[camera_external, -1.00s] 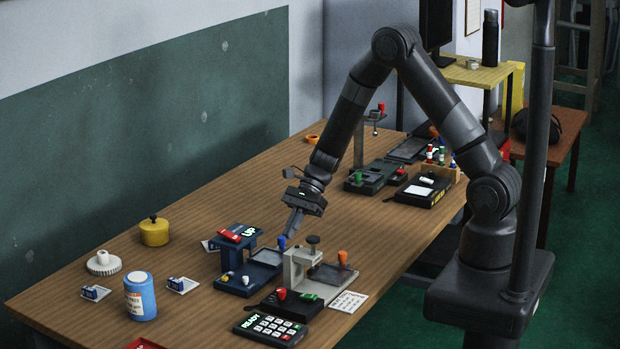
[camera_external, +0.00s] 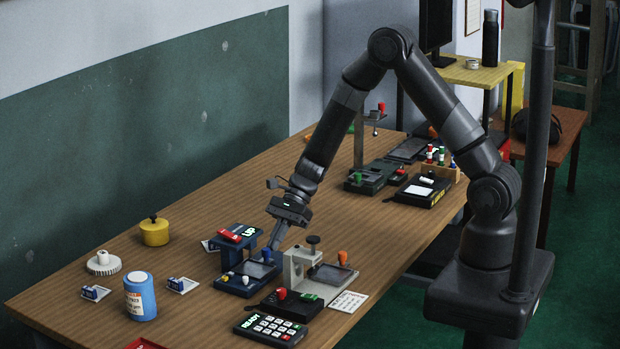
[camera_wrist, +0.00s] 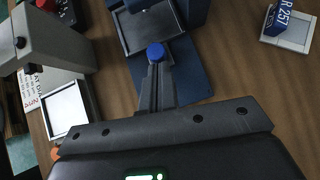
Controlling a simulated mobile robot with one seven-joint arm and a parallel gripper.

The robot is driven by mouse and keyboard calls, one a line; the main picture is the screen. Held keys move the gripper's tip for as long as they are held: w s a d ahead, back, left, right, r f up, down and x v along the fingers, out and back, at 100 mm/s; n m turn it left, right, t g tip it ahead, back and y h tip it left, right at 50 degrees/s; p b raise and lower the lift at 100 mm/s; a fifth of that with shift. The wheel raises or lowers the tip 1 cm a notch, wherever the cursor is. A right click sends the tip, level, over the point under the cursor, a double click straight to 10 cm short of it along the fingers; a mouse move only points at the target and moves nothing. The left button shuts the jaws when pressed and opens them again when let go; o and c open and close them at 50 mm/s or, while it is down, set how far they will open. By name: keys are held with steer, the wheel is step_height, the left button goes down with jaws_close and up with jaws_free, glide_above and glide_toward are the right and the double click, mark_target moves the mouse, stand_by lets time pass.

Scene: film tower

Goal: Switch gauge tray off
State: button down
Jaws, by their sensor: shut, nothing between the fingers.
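A dark blue stand (camera_external: 234,286) carries a dark tray plate (camera_external: 259,269) and a display reading UP (camera_external: 248,231). No label reading "gauge tray" is legible. A blue knob (camera_external: 266,253) is at the stand's right side, near the tray. My gripper (camera_external: 274,247) is shut and points down at this knob. In the wrist view the closed fingertips (camera_wrist: 156,68) touch or nearly touch the blue knob (camera_wrist: 156,52), beside the tray plate (camera_wrist: 151,27). The knob's lower part is hidden by the fingers.
A grey clamp stand (camera_external: 299,268) with an orange knob (camera_external: 342,257) stands close on the right. A keypad reading READY (camera_external: 270,328) and a black switch box (camera_external: 290,305) lie in front. A yellow pot (camera_external: 154,231) stands left.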

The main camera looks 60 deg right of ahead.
steer(key=d, duration=0.3)
steer(key=shift+s+d, duration=0.3)
steer(key=shift+d, duration=0.1)
steer(key=v, duration=1)
steer(key=shift+d, duration=0.1)
steer(key=s+r+n+h, duration=0.4)
steer(key=s+r+n, duration=0.7)
steer(key=r, duration=0.4)
steer(key=s+d+r+n+t+h, duration=0.2)
steer(key=s+r+n, duration=0.1)
steer(key=s, duration=0.4)
steer(key=s+d+r+n+t+h, duration=0.2)
steer(key=s+d+r+n, duration=0.1)
steer(key=s, duration=0.4)
steer(key=r+n, duration=0.1)
steer(key=n, duration=0.1)
steer(key=shift+s+d+r+n+h, duration=0.25)
steer(key=shift+s+r+n+h, duration=0.05)
steer(key=shift+s+r+n, duration=0.1)
steer(key=shift+w, duration=0.15)
